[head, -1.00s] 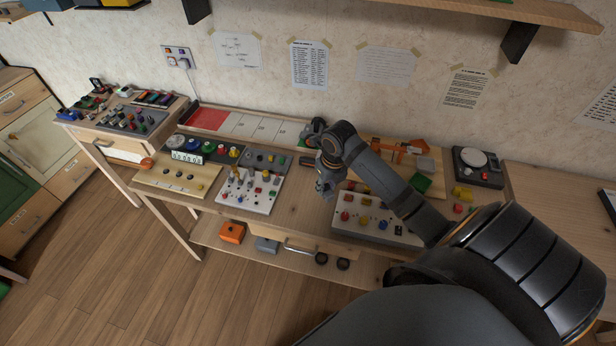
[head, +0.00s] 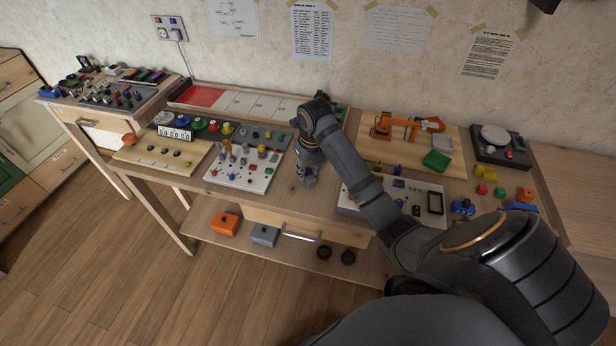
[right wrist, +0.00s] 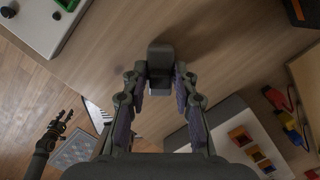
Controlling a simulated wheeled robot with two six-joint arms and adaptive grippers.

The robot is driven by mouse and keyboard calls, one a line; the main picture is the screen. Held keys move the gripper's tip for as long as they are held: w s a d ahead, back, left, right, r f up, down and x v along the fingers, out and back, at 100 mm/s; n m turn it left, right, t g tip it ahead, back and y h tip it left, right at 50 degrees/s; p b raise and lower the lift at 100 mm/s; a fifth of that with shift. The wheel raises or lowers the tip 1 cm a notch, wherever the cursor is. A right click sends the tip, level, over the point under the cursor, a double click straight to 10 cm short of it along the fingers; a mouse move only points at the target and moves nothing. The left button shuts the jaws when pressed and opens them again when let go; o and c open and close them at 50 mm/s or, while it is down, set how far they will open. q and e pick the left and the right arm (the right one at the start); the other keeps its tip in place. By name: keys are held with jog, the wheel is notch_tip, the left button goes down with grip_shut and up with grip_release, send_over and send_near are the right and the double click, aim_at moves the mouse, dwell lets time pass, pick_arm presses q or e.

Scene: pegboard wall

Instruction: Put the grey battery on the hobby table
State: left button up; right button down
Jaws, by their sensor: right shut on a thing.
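My right gripper (head: 308,181) is over the bare wood of the hobby table (head: 310,205), between two light control boards. In the right wrist view it is shut on a dark grey block, the grey battery (right wrist: 160,62), held between its fingertips. A shadow lies on the wood beside the battery; I cannot tell whether it touches the table. In the head view the battery is too small and dark to make out. My left gripper (right wrist: 62,120) shows small at the left of the right wrist view, below the table edge; its opening is unclear.
A white knob board (head: 243,170) is left of the gripper and another light board (head: 428,203) is right of it. An orange toy arm (head: 400,125) and a green tray (head: 436,160) stand further right. The shelf below holds an orange box (head: 226,223) and a grey box (head: 264,235).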

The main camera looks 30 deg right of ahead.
jog(key=shift+r, duration=0.15)
jog(key=c, duration=1.1)
grip_release()
jog(key=shift+o, duration=0.2)
